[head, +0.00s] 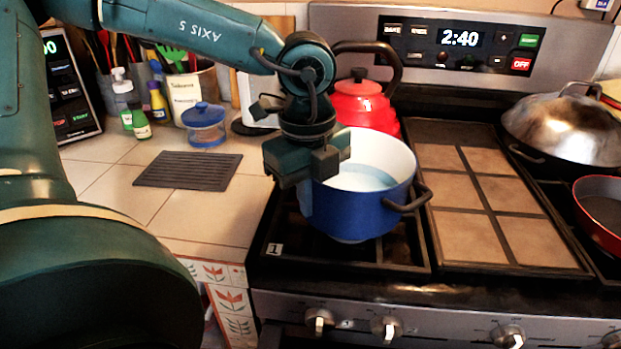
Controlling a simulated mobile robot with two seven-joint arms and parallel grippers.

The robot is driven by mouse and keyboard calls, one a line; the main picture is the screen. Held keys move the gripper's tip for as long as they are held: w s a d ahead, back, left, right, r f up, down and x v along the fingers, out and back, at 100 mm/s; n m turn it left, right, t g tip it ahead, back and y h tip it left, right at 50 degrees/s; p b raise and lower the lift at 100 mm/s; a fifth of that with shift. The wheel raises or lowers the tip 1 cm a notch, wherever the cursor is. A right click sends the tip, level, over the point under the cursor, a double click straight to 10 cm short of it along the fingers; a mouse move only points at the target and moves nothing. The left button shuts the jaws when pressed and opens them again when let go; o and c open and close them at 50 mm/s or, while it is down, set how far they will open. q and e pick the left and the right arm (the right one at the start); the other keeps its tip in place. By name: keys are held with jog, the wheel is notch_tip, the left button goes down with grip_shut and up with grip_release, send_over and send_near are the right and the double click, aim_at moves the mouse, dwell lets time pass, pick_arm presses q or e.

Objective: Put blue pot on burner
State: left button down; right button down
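The blue pot (352,216), white inside, is over the front-left burner grate (399,258) of the stove. It looks upright; I cannot tell whether its base touches the grate. Its right handle (409,197) is visible, while the left side of its rim and any handle there are hidden behind my gripper. My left gripper (306,172) points down at the pot's left rim, touching or very near it. Its fingertips are not clear enough to show whether they are closed on the pot. My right gripper is out of view.
A red kettle (362,104) stands close behind the pot. A tiled griddle plate (470,195) lies right of it, with a domed lid (563,128) and a red pan (601,210) farther right. A dark mat (188,171) and blue-lidded jar (204,126) sit on the left counter.

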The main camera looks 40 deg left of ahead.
pick_arm(q)
jog(key=shift+w+f, duration=0.1)
jog(key=shift+f, duration=0.4)
jog(key=shift+f+b, duration=0.2)
jog(key=shift+b, duration=0.15)
jog(key=c, duration=1.7)
grip_release()
jog(key=r, duration=0.4)
jog(key=r+p, duration=0.1)
jog(key=r, duration=0.7)
jog(key=shift+s+r+p, duration=0.15)
jog(key=shift+s+p, duration=0.15)
